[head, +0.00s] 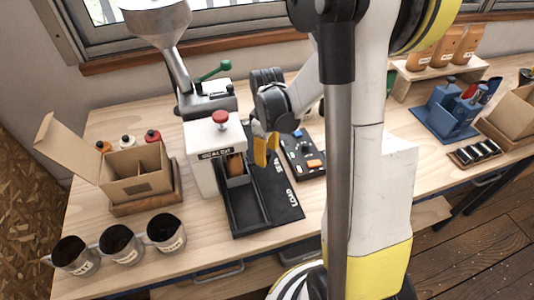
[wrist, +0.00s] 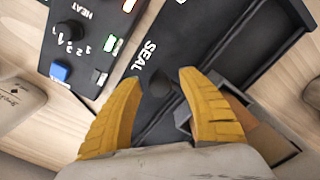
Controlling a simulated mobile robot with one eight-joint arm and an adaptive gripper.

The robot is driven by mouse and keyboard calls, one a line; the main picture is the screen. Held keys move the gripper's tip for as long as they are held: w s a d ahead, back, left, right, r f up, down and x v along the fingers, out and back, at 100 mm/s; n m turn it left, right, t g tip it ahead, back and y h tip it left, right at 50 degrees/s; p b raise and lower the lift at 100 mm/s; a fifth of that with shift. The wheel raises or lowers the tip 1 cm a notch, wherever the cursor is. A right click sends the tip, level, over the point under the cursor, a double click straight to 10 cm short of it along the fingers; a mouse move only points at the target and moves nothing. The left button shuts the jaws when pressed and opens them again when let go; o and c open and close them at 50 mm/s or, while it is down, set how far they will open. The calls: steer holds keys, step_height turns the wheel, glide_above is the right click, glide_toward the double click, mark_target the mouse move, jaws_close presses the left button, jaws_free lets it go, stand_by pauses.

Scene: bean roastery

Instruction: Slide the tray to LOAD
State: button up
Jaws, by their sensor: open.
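The black tray base (head: 246,212) lies on the bench in front of the white sealer (head: 200,150). A small grey holder with a brown pouch (head: 236,165) stands at its sealer end; the pouch also shows in the wrist view (wrist: 262,135). White SEAL (wrist: 146,56) and LOAD (head: 291,197) letters mark the black strip alongside. Contact cannot be told.
A control panel (head: 303,155) with buttons and a dial lies close to the right of the strip. Several labelled cups (head: 120,243) and an open cardboard box (head: 135,175) stand left. Bare bench lies in front of the tray's LOAD end.

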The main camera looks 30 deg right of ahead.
jaws_close()
steer(key=s+a, duration=0.1)
steer(key=s, duration=0.3)
steer(key=s+a, duration=0.1)
steer(key=s, duration=0.3)
steer(key=s+a, duration=0.1)
steer(key=s, duration=0.4)
steer(key=shift+a, duration=0.35)
jaws_free()
steer(key=shift+r, duration=0.1)
step_height(320, 180, up, 12)
